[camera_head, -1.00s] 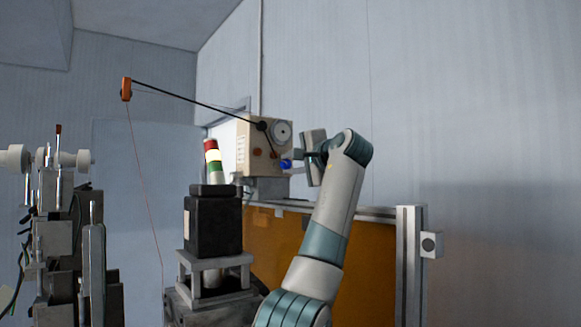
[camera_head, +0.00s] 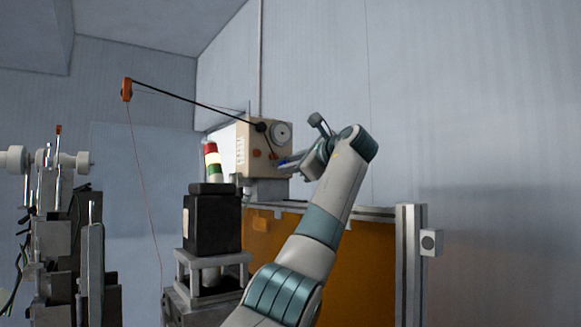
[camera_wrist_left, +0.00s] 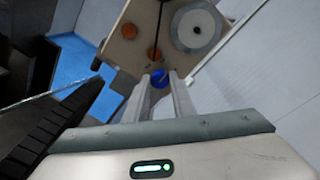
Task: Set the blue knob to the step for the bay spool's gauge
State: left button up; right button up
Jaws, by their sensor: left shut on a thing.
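The beige box (camera_head: 262,143) with a round pale dial (camera_head: 281,133) and orange knobs stands at the back centre in the head view. In the left wrist view the blue knob (camera_wrist_left: 160,78) is on the box's face (camera_wrist_left: 128,52), below an orange knob (camera_wrist_left: 154,54). My left gripper (camera_head: 286,162) reaches the box from the right. Its two fingers (camera_wrist_left: 160,84) are shut on the blue knob. The knob's step marks are too small to read. I cannot identify the bay spool. My right gripper is out of view.
A black arm (camera_head: 190,101) runs from the box to an orange wire guide (camera_head: 126,89). Machinery with white rollers (camera_head: 76,160) is at the left. An orange panel (camera_head: 360,255) lies below.

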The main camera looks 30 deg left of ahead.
pick_arm(q)
jog(key=m+b, duration=0.1)
jog(key=m, duration=0.4)
jog(key=m+g+y+b, duration=0.1)
jog(key=m+b, duration=0.1)
jog(key=m, duration=0.4)
jog(key=m+b, duration=0.2)
jog(key=m, duration=0.3)
jog(key=shift+w+f, duration=0.2)
jog(key=shift+f, duration=0.2)
jog(key=shift+m+y, duration=0.3)
jog(key=shift+m, duration=0.3)
jog(key=o, duration=1)
jog(key=shift+o, duration=0.3)
jog(key=shift+d+r, duration=0.1)
jog(key=shift+d, duration=0.1)
